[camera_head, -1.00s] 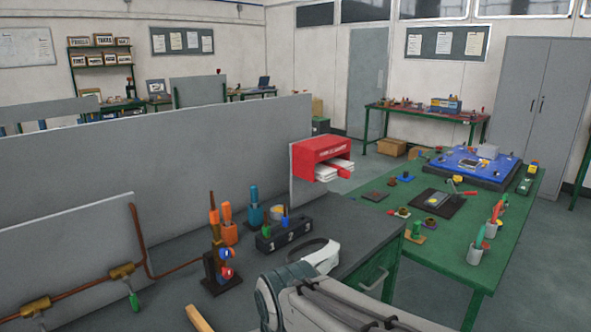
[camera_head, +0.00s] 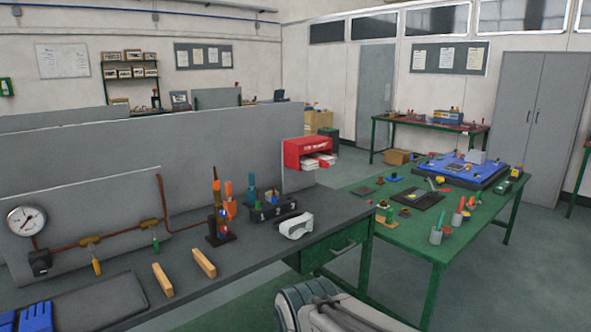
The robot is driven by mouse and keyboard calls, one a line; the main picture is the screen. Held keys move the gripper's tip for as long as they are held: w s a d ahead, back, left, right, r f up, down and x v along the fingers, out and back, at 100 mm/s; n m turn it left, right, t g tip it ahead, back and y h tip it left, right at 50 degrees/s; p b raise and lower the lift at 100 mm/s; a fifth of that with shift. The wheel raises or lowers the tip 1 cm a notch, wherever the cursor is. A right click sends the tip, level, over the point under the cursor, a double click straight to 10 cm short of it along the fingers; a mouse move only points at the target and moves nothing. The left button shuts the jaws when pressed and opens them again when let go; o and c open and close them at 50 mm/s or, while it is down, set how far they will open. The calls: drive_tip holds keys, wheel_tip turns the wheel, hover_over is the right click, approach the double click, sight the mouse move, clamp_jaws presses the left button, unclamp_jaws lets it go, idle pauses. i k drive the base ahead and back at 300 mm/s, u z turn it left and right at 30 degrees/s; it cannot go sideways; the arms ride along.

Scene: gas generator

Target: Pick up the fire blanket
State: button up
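The fire blanket is in a red holder (camera_head: 307,147) with lettering on its front, fixed at the right end of the grey partition behind the bench. Two white tabs (camera_head: 318,163) stick out below the red part. Part of my arm shows at the bottom of the head view, in front of the bench and well short of the fire blanket. My gripper is out of the picture, so its state is hidden.
The grey bench (camera_head: 215,268) carries white goggles (camera_head: 297,227), a black tool caddy (camera_head: 273,210), wooden blocks (camera_head: 163,279) and a copper pipe with a gauge (camera_head: 26,221). A green table (camera_head: 452,243) with several parts stands right. Floor is clear between bench and table.

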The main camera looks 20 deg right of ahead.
sight(314, 161)
drive_tip(key=z, duration=1.45)
drive_tip(key=i, duration=1.35)
drive_tip(key=z, duration=0.25)
drive_tip(key=i, duration=1.15)
drive_tip(key=u, duration=1.25)
drive_tip(key=i, duration=0.65)
drive_tip(key=u, duration=0.7)
